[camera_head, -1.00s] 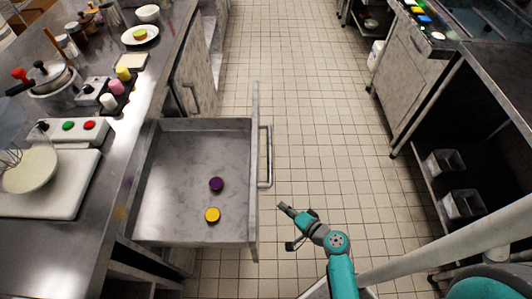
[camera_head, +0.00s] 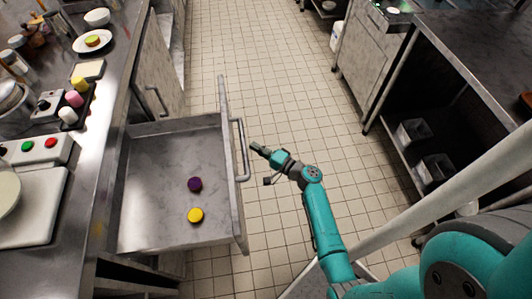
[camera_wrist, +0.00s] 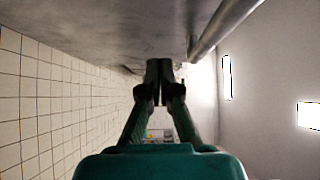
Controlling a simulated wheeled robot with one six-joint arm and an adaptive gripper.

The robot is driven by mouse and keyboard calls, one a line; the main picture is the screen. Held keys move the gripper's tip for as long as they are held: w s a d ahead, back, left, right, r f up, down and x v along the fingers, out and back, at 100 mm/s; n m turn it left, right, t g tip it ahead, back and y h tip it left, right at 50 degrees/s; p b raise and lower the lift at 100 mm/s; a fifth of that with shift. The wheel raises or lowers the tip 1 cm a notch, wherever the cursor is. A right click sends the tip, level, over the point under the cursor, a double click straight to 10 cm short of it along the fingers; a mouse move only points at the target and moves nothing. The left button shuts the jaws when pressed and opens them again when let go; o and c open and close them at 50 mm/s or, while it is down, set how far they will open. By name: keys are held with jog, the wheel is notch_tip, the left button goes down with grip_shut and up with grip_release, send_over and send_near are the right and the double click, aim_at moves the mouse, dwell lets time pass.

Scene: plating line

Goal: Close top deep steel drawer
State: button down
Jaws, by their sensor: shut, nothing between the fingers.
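The top deep steel drawer (camera_head: 150,190) stands pulled out from the left counter in the head view. Its front panel (camera_head: 231,150) faces right and carries a vertical-looking bar handle (camera_head: 241,150). A purple round piece (camera_head: 195,184) and a yellow round piece (camera_head: 196,215) lie on its floor. My gripper (camera_head: 254,147) is shut and empty, just right of the handle, with a small gap as it appears. In the wrist view my gripper (camera_wrist: 159,66) shows its fingers together, close to a grey steel surface (camera_wrist: 100,30) and a bar (camera_wrist: 225,25).
The left counter (camera_head: 100,130) holds a button box (camera_head: 40,150), a white board, cups and a plate. A lower cabinet door with a handle (camera_head: 155,100) is beyond the drawer. The tiled aisle (camera_head: 290,80) is clear. A dark shelf unit (camera_head: 450,110) stands at the right.

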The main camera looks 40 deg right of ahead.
jog(key=w+a, duration=0.4)
jog(key=shift+w, duration=0.4)
